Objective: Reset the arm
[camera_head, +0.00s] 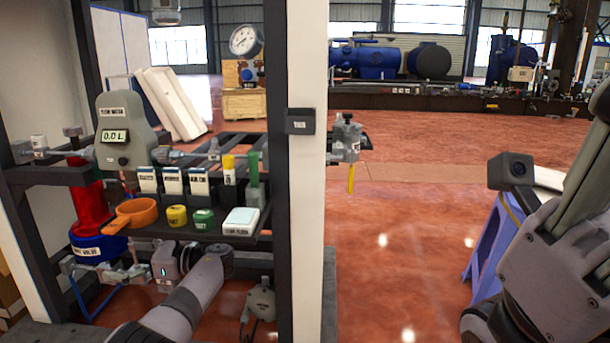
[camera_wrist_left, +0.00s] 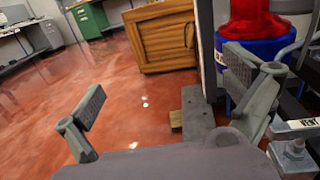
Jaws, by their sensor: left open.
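In the head view my left arm (camera_head: 185,300) reaches in low under the dispenser rack. Its gripper is hard to separate from the pipework there. In the left wrist view the two fingers of my left gripper (camera_wrist_left: 168,88) are wide apart with nothing between them. A red vessel (camera_wrist_left: 253,20) on a blue base (camera_wrist_left: 262,48) is beyond the right finger. A part labelled VENT (camera_wrist_left: 298,127) is close by the gripper at the right edge. My right arm (camera_head: 555,235) shows at the right of the head view, but I cannot see its fingers.
The rack post (camera_head: 306,200) stands between my arms. The rack holds a flow meter (camera_head: 125,135), an orange ring-shaped part (camera_head: 136,213), yellow and green caps, and a white box (camera_head: 240,221). A purple stool (camera_head: 490,240) is beside my right arm. A wooden crate (camera_wrist_left: 160,38) stands beyond open floor.

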